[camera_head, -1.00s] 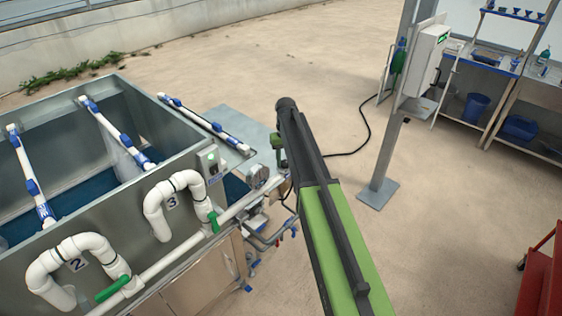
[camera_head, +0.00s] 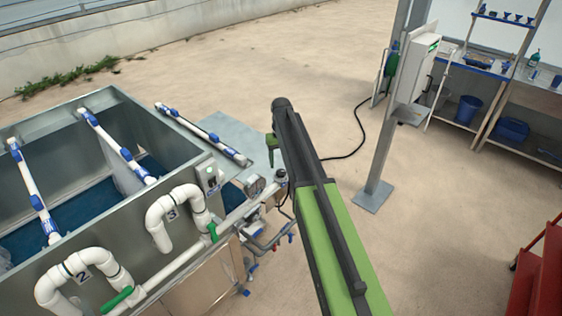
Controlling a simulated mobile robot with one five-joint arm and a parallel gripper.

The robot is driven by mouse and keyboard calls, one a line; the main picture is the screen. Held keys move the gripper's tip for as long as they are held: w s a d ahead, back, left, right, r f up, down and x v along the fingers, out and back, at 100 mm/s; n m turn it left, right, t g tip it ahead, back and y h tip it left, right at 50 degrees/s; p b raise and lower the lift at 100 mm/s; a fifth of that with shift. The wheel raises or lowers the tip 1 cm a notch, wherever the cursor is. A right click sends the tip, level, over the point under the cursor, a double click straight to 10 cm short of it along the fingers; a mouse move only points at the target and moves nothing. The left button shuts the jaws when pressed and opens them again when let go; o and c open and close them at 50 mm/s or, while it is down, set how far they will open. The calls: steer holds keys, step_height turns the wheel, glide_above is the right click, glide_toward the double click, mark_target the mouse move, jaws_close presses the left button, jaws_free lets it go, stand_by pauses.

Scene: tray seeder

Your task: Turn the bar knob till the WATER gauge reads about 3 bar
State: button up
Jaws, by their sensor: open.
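A small round gauge (camera_head: 255,184) with a pale face stands on the pipework at the right end of the grey tank. Its label and needle are too small to read. Just right of it is a small round metallic fitting (camera_head: 281,176); I cannot tell whether it is the bar knob. My green and black arm reaches up from the bottom of the view. My gripper (camera_head: 271,148), a small green part at the arm's far end, hangs above the gauge and fitting in the picture. It is open, apart from them and empty as far as I see; its fingers are barely visible.
White pipes with green valve handles (camera_head: 117,298) run along the front of the tank (camera_head: 110,262). A grey post (camera_head: 385,150) with a white box (camera_head: 417,70) stands right of my arm. A red cart (camera_head: 540,275) is at the far right. Open floor lies between.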

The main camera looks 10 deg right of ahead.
step_height(320, 180, up, 12)
steer(key=p, duration=1)
steer(key=shift+r+p, duration=0.2)
steer(key=shift+p, duration=0.1)
steer(key=b, duration=0.7)
glide_toward(280, 175)
steer(key=s+a+f+b, duration=0.1)
steer(key=s+f+b, duration=0.4)
steer(key=s+b, duration=0.2)
steer(key=s+f+b, duration=0.3)
steer(key=s, duration=0.6)
steer(key=s+a+f+b, duration=0.1)
steer(key=s+f+b, duration=0.2)
steer(key=s, duration=0.7)
steer(key=shift+f+m, duration=0.25)
steer(key=shift+m, duration=0.15)
steer(key=shift+a, duration=0.1)
